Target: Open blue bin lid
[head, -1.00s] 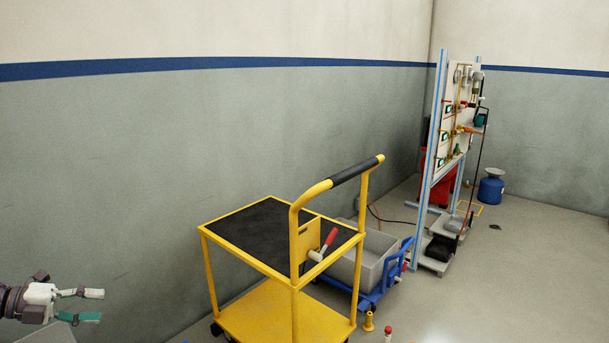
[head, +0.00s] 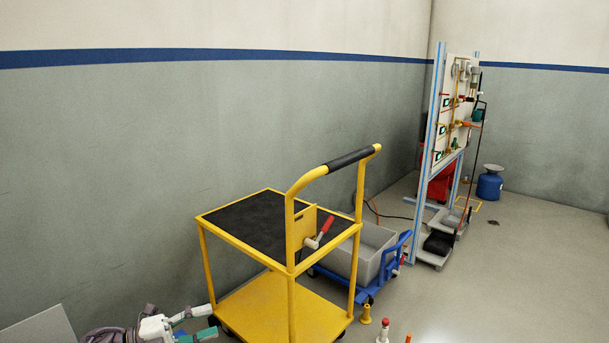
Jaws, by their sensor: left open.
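No blue bin lid shows clearly in the head view. My left gripper (head: 204,322) is at the bottom left, with its two fingers apart and nothing between them. It is close to the lower front left corner of the yellow cart (head: 259,305); I cannot tell whether they touch. A plain grey panel (head: 40,329) shows at the bottom left corner, cut off by the frame; I cannot tell what it belongs to. My right gripper is out of view.
The yellow cart with a black top (head: 262,222) stands in the middle. Behind it is a grey tub (head: 362,262) on a blue trolley (head: 388,268). A panel rack (head: 437,160) and a blue gas cylinder (head: 489,187) stand at the right. Floor at the right is mostly clear.

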